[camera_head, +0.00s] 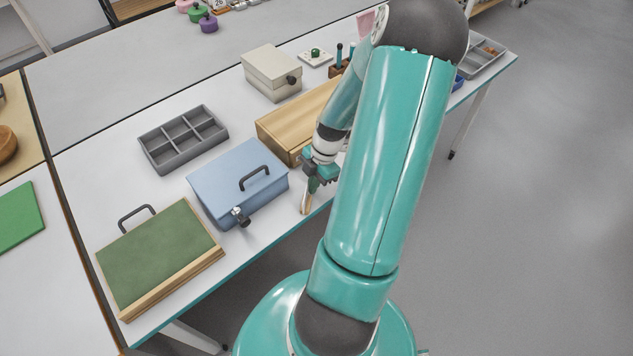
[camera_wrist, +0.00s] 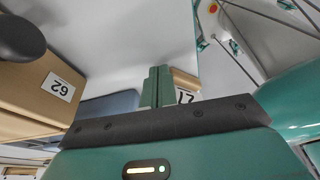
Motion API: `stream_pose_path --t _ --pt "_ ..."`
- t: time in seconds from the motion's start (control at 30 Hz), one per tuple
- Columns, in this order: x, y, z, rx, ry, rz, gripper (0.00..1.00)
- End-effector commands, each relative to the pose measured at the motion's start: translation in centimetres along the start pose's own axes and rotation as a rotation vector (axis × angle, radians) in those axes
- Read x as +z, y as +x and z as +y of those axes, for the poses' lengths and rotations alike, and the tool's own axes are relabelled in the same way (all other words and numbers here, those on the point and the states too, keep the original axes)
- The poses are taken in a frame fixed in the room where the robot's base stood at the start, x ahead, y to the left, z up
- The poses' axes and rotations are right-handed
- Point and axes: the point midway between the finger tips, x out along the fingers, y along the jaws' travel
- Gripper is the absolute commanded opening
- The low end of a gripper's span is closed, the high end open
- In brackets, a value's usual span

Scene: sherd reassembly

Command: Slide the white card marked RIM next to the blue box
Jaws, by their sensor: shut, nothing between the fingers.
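The blue box (camera_head: 222,176) stands on the white table in the head view, with a dark handle on its lid and a knob on its front. Part of it shows as a blue-grey shape (camera_wrist: 110,104) in the wrist view. My gripper (camera_head: 308,198) is low over the table's front edge, just right of the blue box. Its green fingers (camera_wrist: 156,88) are together, with nothing between them. I cannot make out a card marked RIM in either view; my arm hides part of the table.
A wooden box (camera_head: 290,118) stands behind my gripper. A grey compartment tray (camera_head: 183,139) is behind the blue box, and a green-topped wooden case (camera_head: 160,255) stands left of it. A cream box (camera_head: 272,72) is farther back. The wrist view shows a numbered label (camera_wrist: 62,87).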

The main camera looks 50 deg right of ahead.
Motion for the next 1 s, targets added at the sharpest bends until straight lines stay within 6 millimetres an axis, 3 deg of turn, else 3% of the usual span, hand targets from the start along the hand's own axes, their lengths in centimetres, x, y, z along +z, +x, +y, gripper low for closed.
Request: stream_pose_path --t 0.1,0.3,1.0 --pt "-2.7 0.8 0.0 -0.002 -0.006 0.0 0.0" --pt "-5.7 1.7 0.0 0.0 -0.003 0.0 0.0" --pt "-6.5 1.9 0.4 0.0 -0.002 0.0 0.0"
